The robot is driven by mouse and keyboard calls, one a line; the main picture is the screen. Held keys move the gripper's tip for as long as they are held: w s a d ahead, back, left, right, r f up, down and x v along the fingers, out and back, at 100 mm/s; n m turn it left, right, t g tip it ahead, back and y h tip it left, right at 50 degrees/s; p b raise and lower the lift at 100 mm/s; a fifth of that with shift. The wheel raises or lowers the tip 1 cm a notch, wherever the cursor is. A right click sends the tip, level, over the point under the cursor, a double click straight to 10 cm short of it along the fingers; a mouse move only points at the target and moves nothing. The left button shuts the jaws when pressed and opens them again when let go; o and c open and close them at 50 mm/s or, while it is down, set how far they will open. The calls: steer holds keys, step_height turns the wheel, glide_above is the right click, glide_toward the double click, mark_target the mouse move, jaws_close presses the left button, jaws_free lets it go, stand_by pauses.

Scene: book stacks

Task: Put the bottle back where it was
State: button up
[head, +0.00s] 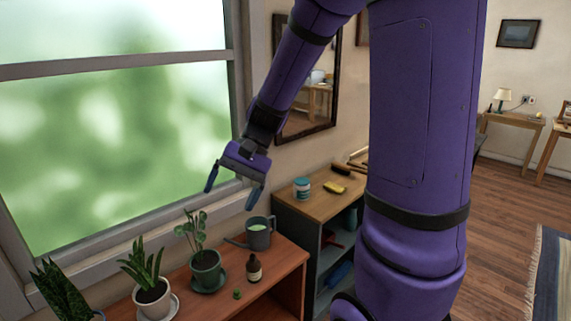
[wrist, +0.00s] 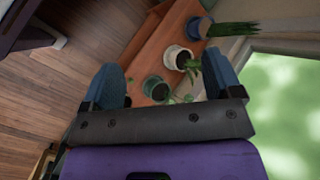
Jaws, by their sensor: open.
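A small dark brown bottle (head: 254,268) with a pale label stands upright on the wooden bench (head: 287,262), in front of the watering can (head: 258,232) and right of a plant in a green pot (head: 205,268). My gripper (head: 231,192) is open and empty in the air above the bench, up by the window and higher than the plants. In the wrist view my gripper's blue fingers (wrist: 168,85) are spread wide with nothing between them but the bench and pots far below. I cannot make out the bottle in the wrist view.
A plant in a white pot (head: 152,299) and a spiky plant (head: 66,291) stand on the bench's left. A small green object (head: 237,294) lies near its front edge. A shelf unit (head: 308,210) to the right holds a teal-and-white tin (head: 301,188) and a yellow brush (head: 334,187).

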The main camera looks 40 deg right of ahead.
steer(key=s+d+r+n+t+h, duration=0.1)
steer(key=s+r+n+t+h, duration=0.5)
steer(key=s+r, duration=0.4)
steer(key=s+h, duration=0.1)
steer(key=s, duration=0.3)
steer(key=shift+s+d+r+h, duration=0.25)
steer(key=shift+s+r+h, duration=0.05)
steer(key=shift+r+h, duration=0.1)
